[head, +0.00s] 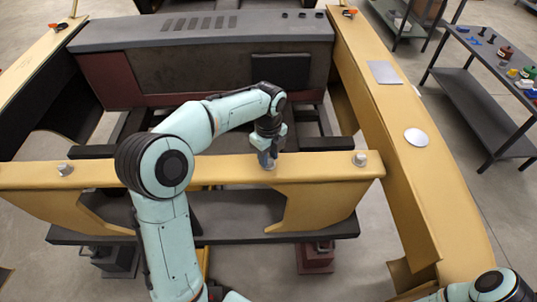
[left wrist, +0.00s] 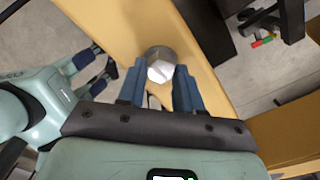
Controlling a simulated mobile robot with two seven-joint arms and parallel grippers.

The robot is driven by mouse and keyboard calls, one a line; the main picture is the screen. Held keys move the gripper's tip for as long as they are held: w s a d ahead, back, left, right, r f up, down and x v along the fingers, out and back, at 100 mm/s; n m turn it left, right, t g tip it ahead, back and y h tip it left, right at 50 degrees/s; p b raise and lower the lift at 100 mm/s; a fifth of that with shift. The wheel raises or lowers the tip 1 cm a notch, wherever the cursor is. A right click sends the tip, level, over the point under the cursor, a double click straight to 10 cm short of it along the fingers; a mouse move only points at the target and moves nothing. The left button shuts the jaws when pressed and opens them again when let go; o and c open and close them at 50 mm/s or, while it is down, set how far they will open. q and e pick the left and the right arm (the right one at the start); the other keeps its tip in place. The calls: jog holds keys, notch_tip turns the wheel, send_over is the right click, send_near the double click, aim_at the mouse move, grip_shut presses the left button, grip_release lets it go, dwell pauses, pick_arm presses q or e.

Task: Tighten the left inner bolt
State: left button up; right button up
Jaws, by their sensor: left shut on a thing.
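My left gripper (head: 268,158) is lowered from above onto the beam (head: 320,167). In the left wrist view its two blue fingers (left wrist: 160,88) stand on either side of a grey hex bolt (left wrist: 160,65) and are shut on it. The bolt (head: 268,166) stands upright in the beam and is mostly hidden by the fingers in the head view. Two more bolts show on the beam, one far left (head: 64,169) and one near the right end (head: 360,160). My arm hides part of the beam between. My right gripper (left wrist: 104,56) shows at the left wrist view's left side, open and empty.
A yellow side rail (head: 395,130) with a silver disc (head: 417,138) and a grey plate (head: 383,72) runs along the right. A dark panel (head: 200,50) closes the back. A table (head: 472,84) with small items stands at far right.

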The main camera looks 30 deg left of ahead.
aim_at(269, 160)
pick_arm(q)
jog(key=shift+w+r, duration=0.1)
jog(key=shift+r, duration=0.15)
jog(key=o, duration=1.1)
jog(key=shift+c, duration=0.2)
jog(key=shift+f, duration=0.15)
notch_tip(269, 160, up, 14)
jog(key=shift+f, duration=0.25)
